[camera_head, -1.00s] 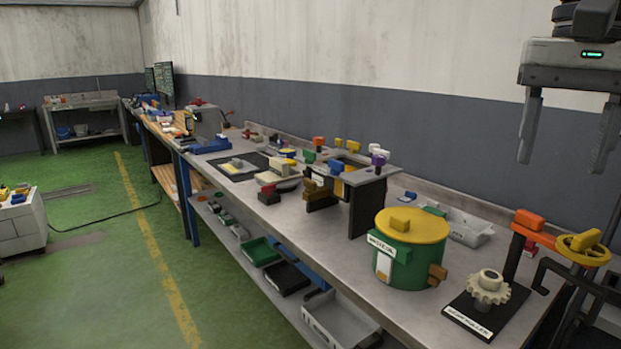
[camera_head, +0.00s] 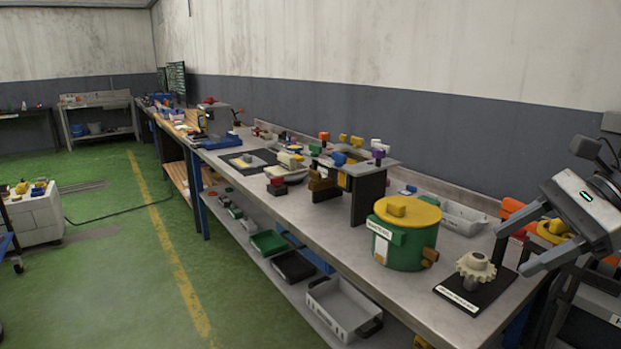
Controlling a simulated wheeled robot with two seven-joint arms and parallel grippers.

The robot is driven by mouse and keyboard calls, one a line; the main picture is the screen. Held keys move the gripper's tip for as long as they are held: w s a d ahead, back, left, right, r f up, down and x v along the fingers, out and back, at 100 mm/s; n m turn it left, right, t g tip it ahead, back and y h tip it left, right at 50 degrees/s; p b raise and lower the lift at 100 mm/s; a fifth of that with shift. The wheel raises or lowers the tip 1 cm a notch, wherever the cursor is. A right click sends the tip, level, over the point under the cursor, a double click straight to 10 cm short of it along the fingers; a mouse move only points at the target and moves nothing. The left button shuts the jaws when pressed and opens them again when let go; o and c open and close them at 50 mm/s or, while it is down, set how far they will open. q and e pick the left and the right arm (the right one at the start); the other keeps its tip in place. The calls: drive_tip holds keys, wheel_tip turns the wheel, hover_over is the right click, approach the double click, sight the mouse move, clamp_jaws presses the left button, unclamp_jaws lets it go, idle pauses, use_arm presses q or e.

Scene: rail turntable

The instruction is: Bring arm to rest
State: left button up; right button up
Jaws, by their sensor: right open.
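My right gripper (camera_head: 517,248) is at the right edge of the head view, tilted, with its two fingers apart and nothing between them. It hangs beside the right end of the bench, in front of the orange and yellow parts there. A cream gear (camera_head: 476,268) stands on a black plate (camera_head: 476,296) to the left of the fingers, apart from them as far as I can see. A green drum with a yellow lid (camera_head: 408,228) stands further left on the bench. My left gripper is out of view.
The long grey bench (camera_head: 330,242) carries a grey raised stand (camera_head: 368,172), several coloured blocks and a grey tray (camera_head: 462,217). Bins, including a grey one (camera_head: 342,308), sit on its lower shelf. A white cabinet (camera_head: 33,218) stands at left. The green floor between is clear.

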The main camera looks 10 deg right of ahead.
wheel_tip(320, 180, down, 27)
drive_tip(key=s+a+m+t+h, duration=0.15)
drive_tip(key=m+t, duration=0.45)
drive_tip(key=m, duration=1.1)
drive_tip(key=s+a+m+t+h, duration=0.15)
drive_tip(key=m+t, duration=0.45)
drive_tip(key=m, duration=1)
drive_tip(key=s+a+f+m+g+h, duration=0.1)
drive_tip(key=s+a+f+m+g, duration=0.1)
drive_tip(key=s+a+f+m, duration=0.3)
drive_tip(key=s+a+f+m+g+h, duration=0.2)
drive_tip(key=s+a+f+m, duration=0.3)
drive_tip(key=a+m, duration=0.6)
wheel_tip(320, 180, down, 2)
drive_tip(key=shift+a+f+m+g, duration=0.2)
drive_tip(key=shift+m+g, duration=0.3)
drive_tip(key=shift+m, duration=0.6)
